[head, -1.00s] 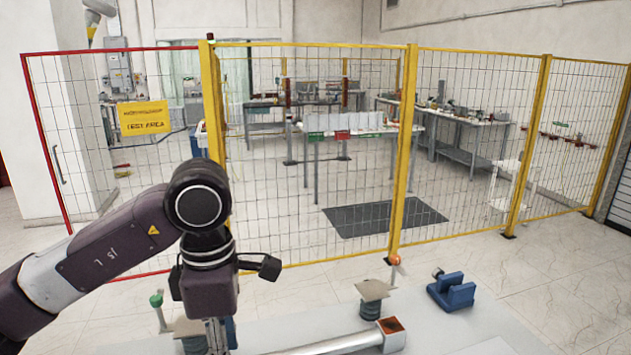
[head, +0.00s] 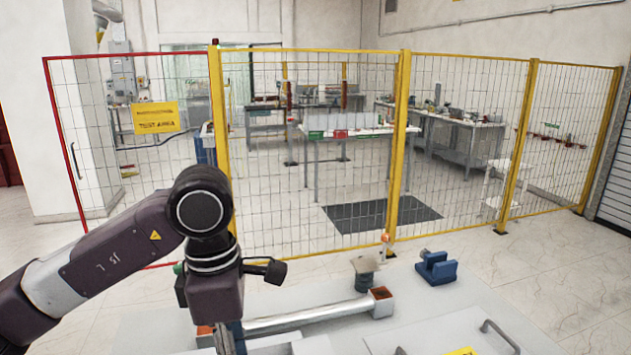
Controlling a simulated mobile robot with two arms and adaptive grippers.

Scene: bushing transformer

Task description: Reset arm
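My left arm comes in from the left and its dark wrist points straight down over the near work table (head: 150,325). The top of my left gripper (head: 229,342) shows at the bottom edge; its fingertips are cut off or hidden, so I cannot tell whether it is open. A silver tube (head: 312,314) with a square, orange-faced end lies on the table. Its left end meets the gripper's outline in the picture; I cannot tell if they touch. My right arm and gripper are not in view.
A dark ribbed post with a tan cap (head: 366,265) and a blue block (head: 437,267) stand at the table's far side. A grey handle (head: 502,335) is at the lower right. A yellow mesh fence (head: 405,150) runs behind.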

